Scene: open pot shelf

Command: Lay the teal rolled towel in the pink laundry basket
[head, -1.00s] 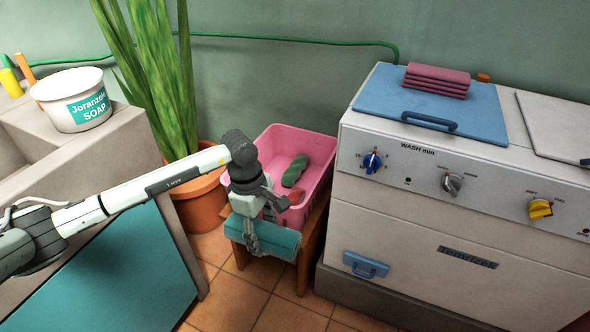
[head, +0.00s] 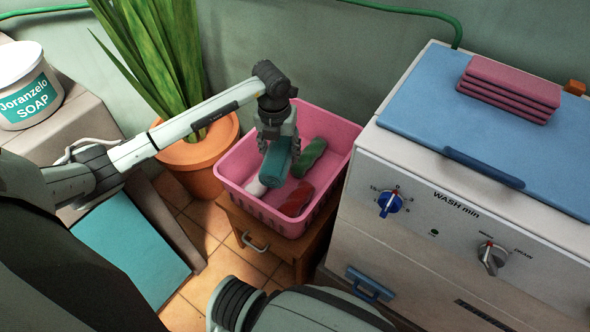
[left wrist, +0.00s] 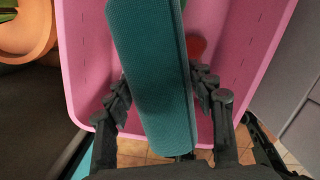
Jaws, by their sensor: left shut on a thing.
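The teal rolled towel (head: 274,166) is held by my left gripper (head: 276,139), inside the outline of the pink laundry basket (head: 233,172) in the head view. The towel hangs tilted; I cannot tell whether it touches the basket floor. In the left wrist view the towel (left wrist: 155,80) runs between the two fingers of my left gripper (left wrist: 162,95), with the pink basket (left wrist: 83,62) around and below it. A green roll (head: 310,155), a dark red roll (head: 297,199) and a whitish item (head: 256,187) lie in the basket. My right gripper is not in view.
A potted plant (head: 200,160) stands behind left. My other arm shows at the bottom.

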